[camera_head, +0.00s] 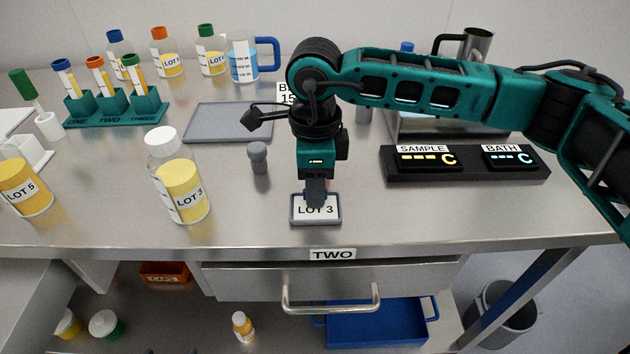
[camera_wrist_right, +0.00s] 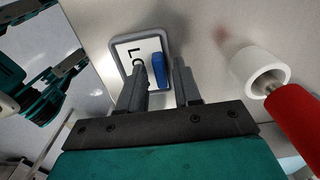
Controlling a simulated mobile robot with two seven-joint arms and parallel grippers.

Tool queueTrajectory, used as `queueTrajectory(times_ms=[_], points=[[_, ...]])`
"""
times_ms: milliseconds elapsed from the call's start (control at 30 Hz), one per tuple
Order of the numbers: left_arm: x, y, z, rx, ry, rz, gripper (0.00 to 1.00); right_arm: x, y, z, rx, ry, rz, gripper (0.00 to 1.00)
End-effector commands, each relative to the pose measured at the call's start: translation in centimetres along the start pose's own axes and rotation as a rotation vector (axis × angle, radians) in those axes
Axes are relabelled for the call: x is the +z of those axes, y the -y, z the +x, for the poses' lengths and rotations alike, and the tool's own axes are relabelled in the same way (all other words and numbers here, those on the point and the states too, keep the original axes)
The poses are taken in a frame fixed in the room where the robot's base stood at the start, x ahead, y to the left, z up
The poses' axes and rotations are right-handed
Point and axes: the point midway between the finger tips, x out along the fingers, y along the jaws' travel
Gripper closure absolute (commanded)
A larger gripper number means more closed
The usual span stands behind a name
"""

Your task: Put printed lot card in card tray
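The printed lot card (camera_head: 316,212), white and marked LOT 3, lies flat within the grey rim of the card tray (camera_head: 293,222) near the bench's front edge. In the right wrist view the card (camera_wrist_right: 128,48) carries an upright blue tab (camera_wrist_right: 158,71), and the tray rim (camera_wrist_right: 142,36) surrounds it. My right gripper (camera_head: 316,203) is directly above the tray, pointing down. In the wrist view its fingers (camera_wrist_right: 160,72) stand apart on either side of the tab, with gaps visible. The fingers hide part of the card. My left gripper is not clearly visible.
A LOT 3 bottle (camera_head: 183,190) and a small grey knobbed piece (camera_head: 258,158) stand left of the tray. A display panel (camera_head: 466,172) is to the right. A red rod with a white end (camera_wrist_right: 262,70) is near in the wrist view. A larger grey tray (camera_head: 225,122) lies behind.

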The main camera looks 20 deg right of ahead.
Motion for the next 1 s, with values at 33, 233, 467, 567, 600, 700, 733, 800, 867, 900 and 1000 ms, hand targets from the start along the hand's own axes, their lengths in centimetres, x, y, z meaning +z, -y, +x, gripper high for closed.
queueTrajectory(times_ms=[33, 233, 467, 567, 600, 700, 733, 800, 867, 900, 1000], points=[[0.1, 0.0, -0.1, 0.0, 0.002, -0.001, 0.28, 0.0, 0.0, 0.0, 0.0, 0.0, 0.0, 0.63], [0.2, -0.1, -0.1, 0.001, 0.005, -0.001, 0.28, 0.0, 0.0, 0.0, 0.0, 0.0, 0.0, 0.63], [-0.1, 0.0, -0.3, 0.0, 0.003, -0.001, 0.28, 0.1, 0.1, -2.0, -0.005, 0.002, 0.0, 0.63], [-0.1, 0.0, -0.3, 0.0, 0.003, -0.001, 0.28, 0.1, 0.1, -4.1, -0.006, 0.003, -0.001, 0.63], [-0.1, 0.0, -0.4, 0.0, 0.003, -0.001, 0.28, 0.1, 0.1, -5.0, -0.004, 0.003, 0.0, 0.63], [-0.2, 0.0, -0.4, 0.0, 0.003, -0.001, 0.28, 0.1, 0.1, -7.2, -0.005, 0.002, 0.0, 0.63], [-0.2, 0.0, -0.4, 0.0, 0.003, -0.001, 0.28, 0.1, 0.1, -7.9, -0.005, 0.003, 0.0, 0.63], [-0.2, 0.0, -0.4, 0.0, 0.003, -0.001, 0.28, 0.1, 0.1, -9.2, -0.004, 0.002, 0.0, 0.63], [-0.2, 0.0, -0.4, 0.0, 0.003, -0.001, 0.28, 0.0, 0.1, -10.2, -0.003, 0.001, 0.0, 0.63], [-0.2, 0.0, -0.4, -0.001, 0.003, -0.001, 0.28, 0.0, 0.1, -10.7, -0.002, 0.001, 0.001, 0.63], [-0.2, 0.0, -0.4, -0.001, 0.004, -0.001, 0.28, 0.0, 0.0, -11.7, -0.002, 0.0, 0.0, 0.63]])
